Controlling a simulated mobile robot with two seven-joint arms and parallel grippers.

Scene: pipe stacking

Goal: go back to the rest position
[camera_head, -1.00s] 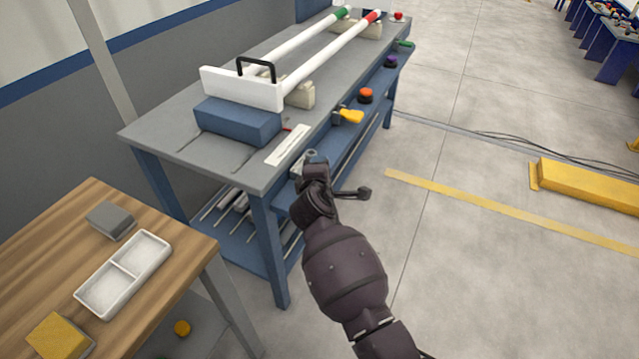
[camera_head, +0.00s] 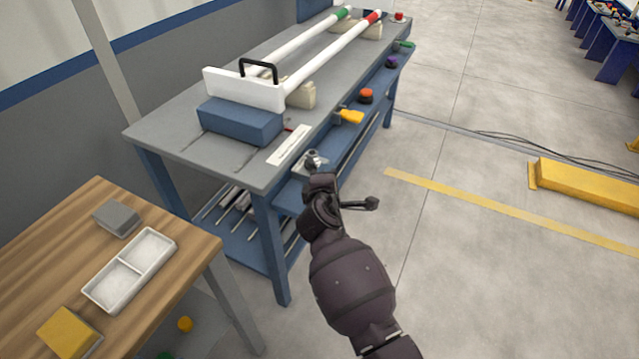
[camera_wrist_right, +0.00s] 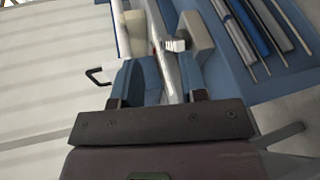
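My right arm comes in from the bottom of the head view, and its dark hand (camera_head: 320,190) is in front of the near corner of the grey-topped workbench (camera_head: 170,125). Its fingertips are hidden there. In the right wrist view the right gripper (camera_wrist_right: 160,80) has its two fingers apart with nothing held between them. Two white pipes, one with a green end (camera_head: 290,48) and one with a red end (camera_head: 330,57), lie along the bench on beige supports (camera_head: 302,93). My left gripper is not in view.
A white block with a black handle (camera_head: 240,88) stands behind a blue block (camera_head: 238,120) on the bench. A wooden table (camera_head: 40,230) with a white two-part tray (camera_head: 130,270) is at the left. Open floor lies right, with a yellow barrier (camera_head: 590,187).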

